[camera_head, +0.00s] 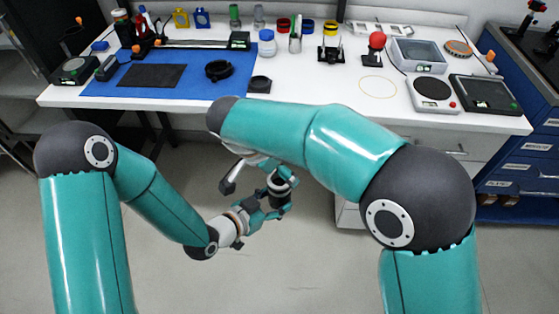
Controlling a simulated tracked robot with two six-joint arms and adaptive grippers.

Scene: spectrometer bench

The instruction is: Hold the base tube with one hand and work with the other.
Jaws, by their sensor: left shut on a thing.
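The base tube appears to be the short dark cylinder with a pale band (279,184), held in the air in front of the bench. My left gripper (276,197) is shut on it, reaching in from the lower left. My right gripper (240,176) is just left of and above the tube, partly hidden behind my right arm. One dark finger of it shows apart from the tube; its other finger is hard to make out. I cannot tell whether it touches the tube.
On the white bench (330,98) a blue mat (110,90) carries a dark pad (152,76) and a black ring-shaped part (219,70). A small black block (260,84) sits at its right edge. A red-knobbed device (375,46) and a round-plated instrument (433,92) stand at the right.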

